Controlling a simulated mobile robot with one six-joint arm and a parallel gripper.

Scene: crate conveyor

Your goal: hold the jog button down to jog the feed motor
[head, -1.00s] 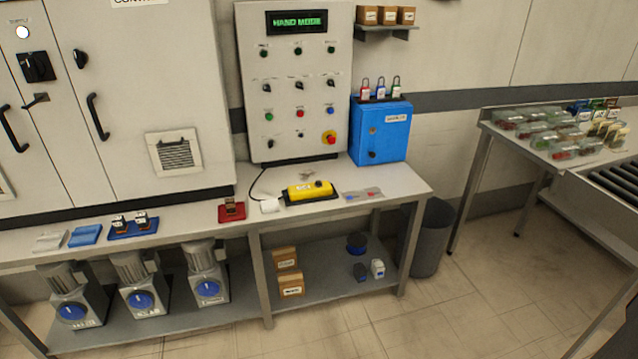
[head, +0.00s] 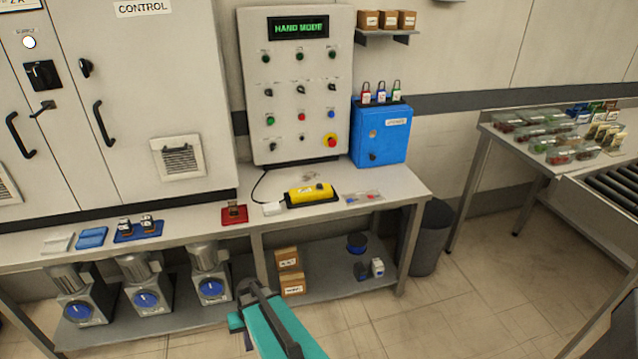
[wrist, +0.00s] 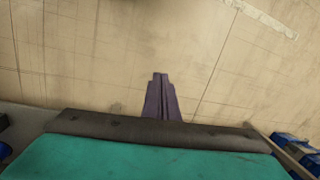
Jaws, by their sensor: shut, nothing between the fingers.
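The control panel (head: 257,90) stands upright at the back of the bench, its display (head: 300,27) reading HAND MODE. It carries a green button (head: 270,121), a red button (head: 301,116), a blue button (head: 331,115) and a red mushroom button on yellow (head: 331,140). The labels are too small to read, so I cannot tell which one is the jog button. My gripper (wrist: 160,76) is shut and empty in the wrist view, with a plain pale surface beyond it. In the head view my arm is low in front of the bench, well away from the panel.
A yellow pendant-like box (head: 311,195) lies on the bench (head: 385,183) below the panel. A blue box with padlocks (head: 381,137) stands to the right. Several motors (head: 147,285) and small boxes sit on the lower shelf. Open floor (head: 460,305) lies at the right.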

